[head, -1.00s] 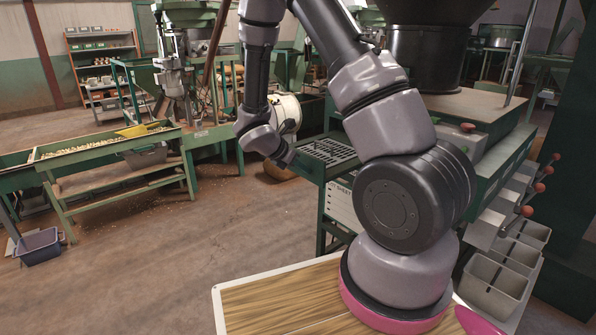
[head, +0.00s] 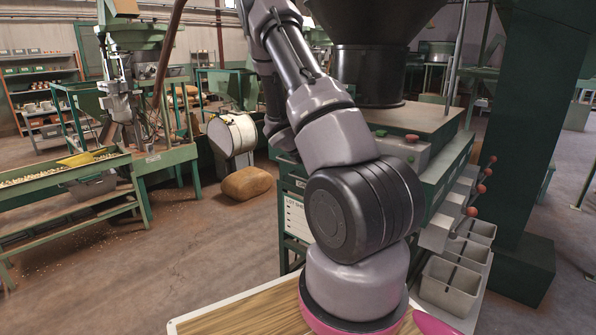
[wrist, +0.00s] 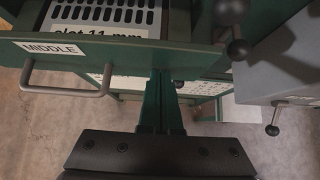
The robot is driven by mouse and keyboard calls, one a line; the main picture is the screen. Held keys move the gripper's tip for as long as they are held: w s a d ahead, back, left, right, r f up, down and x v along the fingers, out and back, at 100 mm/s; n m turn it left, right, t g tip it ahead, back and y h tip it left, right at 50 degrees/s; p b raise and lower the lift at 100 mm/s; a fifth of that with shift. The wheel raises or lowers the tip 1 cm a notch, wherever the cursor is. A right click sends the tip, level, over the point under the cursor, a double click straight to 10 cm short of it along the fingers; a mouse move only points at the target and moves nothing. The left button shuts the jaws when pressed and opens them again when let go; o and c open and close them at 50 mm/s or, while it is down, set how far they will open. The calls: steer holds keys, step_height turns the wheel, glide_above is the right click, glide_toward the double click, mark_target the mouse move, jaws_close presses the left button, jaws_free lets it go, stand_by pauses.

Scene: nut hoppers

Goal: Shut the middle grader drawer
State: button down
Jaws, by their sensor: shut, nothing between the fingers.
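The middle grader drawer (wrist: 62,47) shows at the upper left of the wrist view. Its green front carries a white MIDDLE label and a grey bar handle (wrist: 68,91). A slotted plate marked "slot 11 mm" (wrist: 105,15) shows behind the front, so the drawer stands at least partly open; how far I cannot tell. My gripper (wrist: 160,74) is shut and empty, to the right of the handle and apart from it. In the head view my arm hides the drawer and my gripper.
Dark knobs (wrist: 237,48) stick out at the right of the wrist view. In the head view, a black hopper (head: 368,70) stands above the grader, with grey bins (head: 450,285) at its right.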

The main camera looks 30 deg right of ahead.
steer(key=w+d, duration=0.1)
steer(key=d, duration=0.3)
steer(key=w+d, duration=0.1)
steer(key=d, duration=0.2)
steer(key=shift+w, duration=0.3)
steer(key=shift+d+r, duration=0.1)
steer(key=shift+d, duration=0.05)
steer(key=shift+d+r, duration=0.1)
